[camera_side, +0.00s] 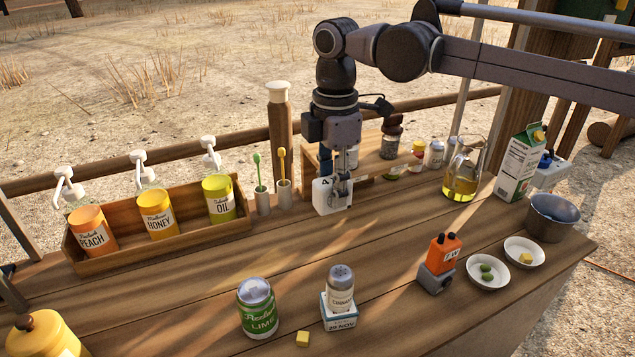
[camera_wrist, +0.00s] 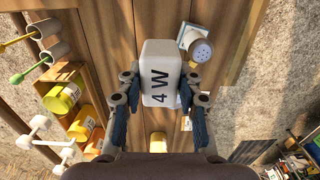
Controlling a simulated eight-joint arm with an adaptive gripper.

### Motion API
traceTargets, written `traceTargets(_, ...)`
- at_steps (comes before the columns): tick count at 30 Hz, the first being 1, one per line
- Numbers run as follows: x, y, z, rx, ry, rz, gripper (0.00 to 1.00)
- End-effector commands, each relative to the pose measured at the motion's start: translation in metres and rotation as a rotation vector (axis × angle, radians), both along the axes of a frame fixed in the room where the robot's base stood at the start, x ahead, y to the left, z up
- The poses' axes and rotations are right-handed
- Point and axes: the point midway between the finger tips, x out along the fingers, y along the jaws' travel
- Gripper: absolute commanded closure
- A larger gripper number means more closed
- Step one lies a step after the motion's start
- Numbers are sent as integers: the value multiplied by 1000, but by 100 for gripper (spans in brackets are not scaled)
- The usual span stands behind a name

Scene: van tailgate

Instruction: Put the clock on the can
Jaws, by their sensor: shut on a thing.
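My gripper (camera_side: 340,187) is shut on a white block (camera_side: 325,194) marked with a 4, at the back of the counter. In the wrist view the white block (camera_wrist: 160,68) reads "4 W" and sits between the two fingers (camera_wrist: 160,97). I cannot tell whether it touches the wood. A green can (camera_side: 259,308) labelled LIME, with a silver top, stands upright at the front with nothing on it. No clock face shows on any object; I cannot tell which thing is the clock.
A shaker (camera_side: 341,287) stands on a "29 NOV" block (camera_side: 339,315) beside a yellow cube (camera_side: 302,338). An orange and grey object (camera_side: 440,262), a glass pitcher (camera_side: 462,170) and a carton (camera_side: 517,165) stand right. The mid-counter is clear.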

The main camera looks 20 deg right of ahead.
Motion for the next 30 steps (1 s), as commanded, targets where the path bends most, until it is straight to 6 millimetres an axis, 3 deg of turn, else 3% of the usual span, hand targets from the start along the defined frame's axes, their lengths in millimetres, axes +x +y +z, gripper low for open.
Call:
traceTargets(3, -8, 29, 13, 0, 0, 10, 100)
traceTargets(10, -16, 56, 16, 0, 0, 13, 100)
traceTargets(24, -35, 140, -36, 0, 0, 14, 100)
traceTargets(30, -39, 159, -48, 0, 0, 11, 100)
